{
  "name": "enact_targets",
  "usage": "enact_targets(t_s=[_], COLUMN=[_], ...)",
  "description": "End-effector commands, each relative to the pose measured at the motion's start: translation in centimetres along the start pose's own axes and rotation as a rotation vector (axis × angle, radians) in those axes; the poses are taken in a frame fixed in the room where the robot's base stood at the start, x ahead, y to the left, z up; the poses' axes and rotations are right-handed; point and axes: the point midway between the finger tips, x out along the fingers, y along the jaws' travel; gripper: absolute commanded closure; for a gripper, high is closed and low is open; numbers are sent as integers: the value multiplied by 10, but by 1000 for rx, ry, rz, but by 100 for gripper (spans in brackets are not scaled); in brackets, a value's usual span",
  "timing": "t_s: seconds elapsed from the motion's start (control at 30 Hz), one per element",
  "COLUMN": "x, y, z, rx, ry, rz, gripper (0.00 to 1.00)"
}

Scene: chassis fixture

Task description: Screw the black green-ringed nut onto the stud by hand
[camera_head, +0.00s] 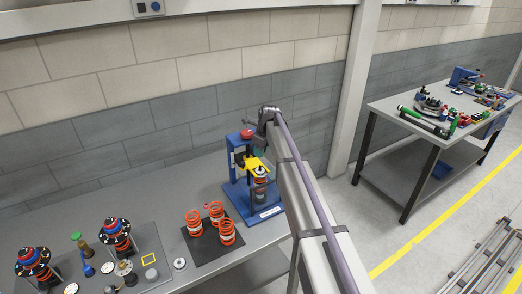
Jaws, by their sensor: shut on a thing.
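The blue press fixture (237,190) stands on the bench at the centre, with a red knob on top and a yellow plate (257,163) across its middle. A coil-spring strut (260,185) stands upright in it under the yellow plate. My arm reaches from the lower right up to the fixture and bends down at its far end. The fingers of my gripper are hidden there behind my arm. I cannot make out the black green-ringed nut or the stud at this size; a small dark green patch shows beside the arm at the fixture's top.
Several orange springs (227,232) stand on a dark mat left of the fixture. Black-topped struts (116,235), a green-capped part (76,237) and small parts lie further left. A second table (385,107) with tools stands far right. Open floor lies between.

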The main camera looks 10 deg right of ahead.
Motion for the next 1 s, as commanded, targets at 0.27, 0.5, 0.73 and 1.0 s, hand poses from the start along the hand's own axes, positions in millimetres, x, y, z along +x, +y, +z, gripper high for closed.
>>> enact_targets(t_s=[0.27, 0.5, 0.73, 1.0], x=[31, 39, 38, 48], y=[0, 0, 0, 0], z=[-7, -9, -9, -11], rx=[1, 1, 1, 1], ry=[0, 0, 0, 0], rz=[0, 0, 0, 0], gripper=[100, 100, 100, 100])
